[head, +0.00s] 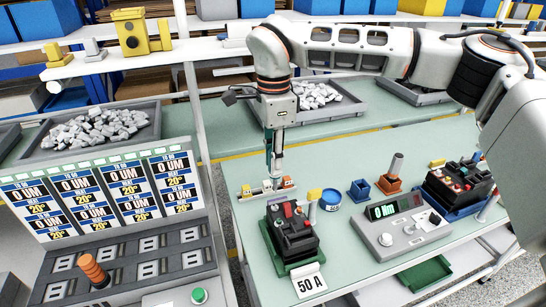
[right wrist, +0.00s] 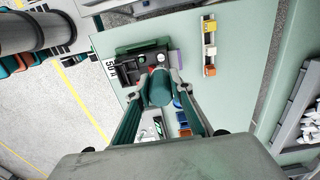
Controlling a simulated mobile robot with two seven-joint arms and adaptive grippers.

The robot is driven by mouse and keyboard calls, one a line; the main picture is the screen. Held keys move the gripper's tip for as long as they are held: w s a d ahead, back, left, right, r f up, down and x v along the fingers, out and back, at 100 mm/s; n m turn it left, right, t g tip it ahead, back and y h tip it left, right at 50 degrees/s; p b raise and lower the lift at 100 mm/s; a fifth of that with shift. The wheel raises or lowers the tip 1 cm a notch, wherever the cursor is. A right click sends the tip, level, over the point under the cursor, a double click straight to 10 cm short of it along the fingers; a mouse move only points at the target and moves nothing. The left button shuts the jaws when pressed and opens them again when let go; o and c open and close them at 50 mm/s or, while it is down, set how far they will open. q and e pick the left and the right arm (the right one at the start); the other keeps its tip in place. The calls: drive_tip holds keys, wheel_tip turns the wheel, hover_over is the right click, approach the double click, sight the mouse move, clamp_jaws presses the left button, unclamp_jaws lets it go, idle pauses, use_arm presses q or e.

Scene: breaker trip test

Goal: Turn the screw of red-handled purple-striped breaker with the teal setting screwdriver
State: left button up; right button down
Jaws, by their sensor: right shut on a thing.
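My right gripper (head: 275,172) points down over the green bench, behind the breaker standing on the near part of the bench. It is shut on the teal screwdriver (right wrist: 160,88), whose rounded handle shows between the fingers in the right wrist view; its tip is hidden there. The black breaker (head: 296,238) has a red handle (head: 288,210) and sits in a green holder with a "50 A" tag. It also shows in the right wrist view (right wrist: 128,70). My left gripper is not in view.
A row of small coloured blocks (head: 267,188) lies behind the breaker. A blue tin (head: 331,197), a blue cup (head: 360,190), an orange cup (head: 388,183) and a grey tester (head: 400,232) stand to its right. A crate of red-handled breakers (head: 455,190) is farther right.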

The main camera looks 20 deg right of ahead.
drive_tip(key=shift+w+f, duration=0.1)
drive_tip(key=shift+f, duration=0.05)
drive_tip(key=shift+f+b, duration=0.45)
drive_tip(key=shift+f, duration=0.8)
drive_tip(key=shift+f+b, duration=0.3)
drive_tip(key=shift+f, duration=1.05)
use_arm(q)
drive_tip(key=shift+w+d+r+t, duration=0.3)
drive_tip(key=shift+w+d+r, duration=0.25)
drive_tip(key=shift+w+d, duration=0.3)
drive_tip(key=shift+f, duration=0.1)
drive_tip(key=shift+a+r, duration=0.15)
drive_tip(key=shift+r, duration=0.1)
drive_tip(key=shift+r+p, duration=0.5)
drive_tip(key=shift+p, duration=0.25)
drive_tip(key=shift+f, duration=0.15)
use_arm(e)
drive_tip(key=shift+f, duration=0.6)
